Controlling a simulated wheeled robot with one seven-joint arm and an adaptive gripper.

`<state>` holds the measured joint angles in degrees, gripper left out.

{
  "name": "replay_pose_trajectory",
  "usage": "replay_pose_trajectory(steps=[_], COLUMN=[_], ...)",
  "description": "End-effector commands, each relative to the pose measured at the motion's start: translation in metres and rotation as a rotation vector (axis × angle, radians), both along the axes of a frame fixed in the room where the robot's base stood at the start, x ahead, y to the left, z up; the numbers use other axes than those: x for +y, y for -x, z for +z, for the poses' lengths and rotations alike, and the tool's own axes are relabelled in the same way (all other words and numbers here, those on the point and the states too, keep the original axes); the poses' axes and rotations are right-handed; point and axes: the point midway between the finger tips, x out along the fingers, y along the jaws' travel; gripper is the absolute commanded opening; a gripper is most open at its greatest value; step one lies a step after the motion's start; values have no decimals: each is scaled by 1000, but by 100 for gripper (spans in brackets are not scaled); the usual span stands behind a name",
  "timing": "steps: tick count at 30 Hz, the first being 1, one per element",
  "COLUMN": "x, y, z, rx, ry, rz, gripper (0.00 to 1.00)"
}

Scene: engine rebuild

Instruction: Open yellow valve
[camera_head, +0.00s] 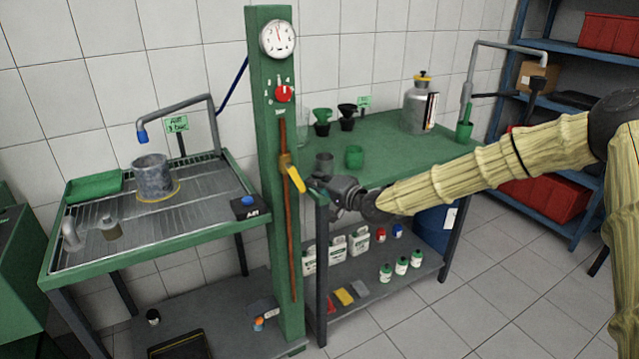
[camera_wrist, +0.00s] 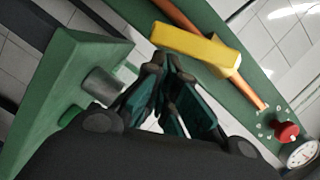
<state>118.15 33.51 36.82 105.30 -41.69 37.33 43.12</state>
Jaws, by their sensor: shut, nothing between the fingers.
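The yellow valve handle (camera_head: 294,176) sits on a copper pipe that runs down the green post, and it slants down to the right in the head view. In the wrist view the yellow valve handle (camera_wrist: 190,44) lies just beyond my fingertips. My gripper (camera_head: 311,183) is right beside the handle's lower end. In the wrist view my gripper (camera_wrist: 166,58) is shut with nothing between its fingers. Whether a fingertip touches the handle I cannot tell.
The green post (camera_head: 263,100) carries a gauge (camera_head: 278,39) and a red knob (camera_head: 284,93). A wash tray (camera_head: 215,185) stands left of the post.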

Motion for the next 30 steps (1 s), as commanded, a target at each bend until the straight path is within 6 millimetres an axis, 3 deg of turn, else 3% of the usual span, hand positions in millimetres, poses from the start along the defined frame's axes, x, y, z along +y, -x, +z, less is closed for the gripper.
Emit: replay_pose_trajectory(steps=[23,30], x=[5,-6], y=[1,-2], z=[-4,0], rx=[-3,-5], ry=[2,1], rz=[0,-2], gripper=[0,0])
